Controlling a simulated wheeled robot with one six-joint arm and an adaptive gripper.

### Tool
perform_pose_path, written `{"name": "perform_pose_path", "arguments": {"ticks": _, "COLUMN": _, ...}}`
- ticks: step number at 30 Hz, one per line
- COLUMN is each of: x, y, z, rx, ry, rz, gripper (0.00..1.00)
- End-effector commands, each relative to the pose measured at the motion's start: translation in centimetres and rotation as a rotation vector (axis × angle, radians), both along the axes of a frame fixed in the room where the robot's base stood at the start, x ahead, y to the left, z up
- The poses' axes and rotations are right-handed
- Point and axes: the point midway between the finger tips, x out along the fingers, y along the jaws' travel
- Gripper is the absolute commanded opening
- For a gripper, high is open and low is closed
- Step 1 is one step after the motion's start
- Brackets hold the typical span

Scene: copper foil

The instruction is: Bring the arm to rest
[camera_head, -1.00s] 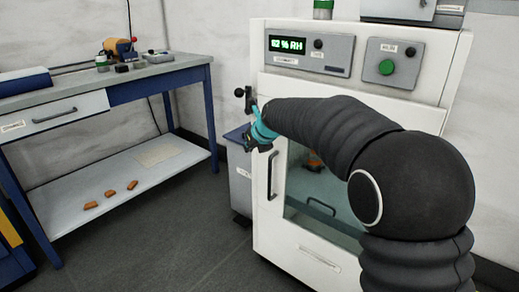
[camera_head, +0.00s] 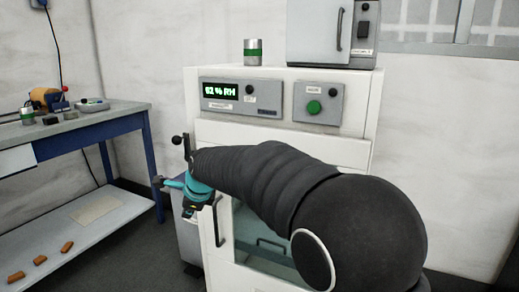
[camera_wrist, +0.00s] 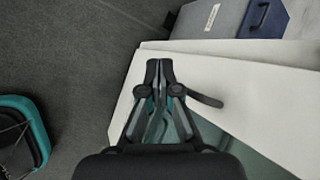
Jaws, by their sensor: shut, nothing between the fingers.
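My black-sleeved arm stretches leftward across the front of the white cabinet in the head view. My gripper, with teal parts at its wrist, is at the arm's far left end, in front of the cabinet's left edge. In the wrist view my gripper (camera_wrist: 159,68) has its two dark fingers together with nothing between them. The fingers lie over the white cabinet front in that view; whether they touch it I cannot tell. The arm hides part of the cabinet (camera_head: 285,132) and its glass window (camera_head: 262,238).
The cabinet has a display reading 62 % RH (camera_head: 220,91), a green button (camera_head: 313,107) and a door handle (camera_head: 219,222). A green-banded can (camera_head: 252,52) and a grey box (camera_head: 318,30) stand on top. A blue-legged workbench (camera_head: 75,135) is left. Dark floor shows beside the cabinet.

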Motion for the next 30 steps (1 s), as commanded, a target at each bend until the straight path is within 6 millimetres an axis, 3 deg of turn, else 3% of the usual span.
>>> {"name": "perform_pose_path", "arguments": {"ticks": 5, "x": -3.3, "y": -3.0, "z": -1.9, "rx": -0.213, "ry": -0.077, "rz": 0.324, "gripper": 0.00}}
{"name": "perform_pose_path", "arguments": {"ticks": 11, "x": -7.3, "y": -8.3, "z": -2.7, "rx": -0.423, "ry": -0.159, "rz": 0.686, "gripper": 0.00}}
{"name": "perform_pose_path", "arguments": {"ticks": 17, "x": -12.5, "y": -15.2, "z": -2.8, "rx": -0.608, "ry": -0.231, "rz": 1.036, "gripper": 0.00}}
{"name": "perform_pose_path", "arguments": {"ticks": 21, "x": -17.0, "y": -20.6, "z": -2.8, "rx": -0.719, "ry": -0.269, "rz": 1.258, "gripper": 0.00}}
{"name": "perform_pose_path", "arguments": {"ticks": 30, "x": -26.1, "y": -29.6, "z": -3.5, "rx": -0.866, "ry": -0.295, "rz": 1.463, "gripper": 0.00}}
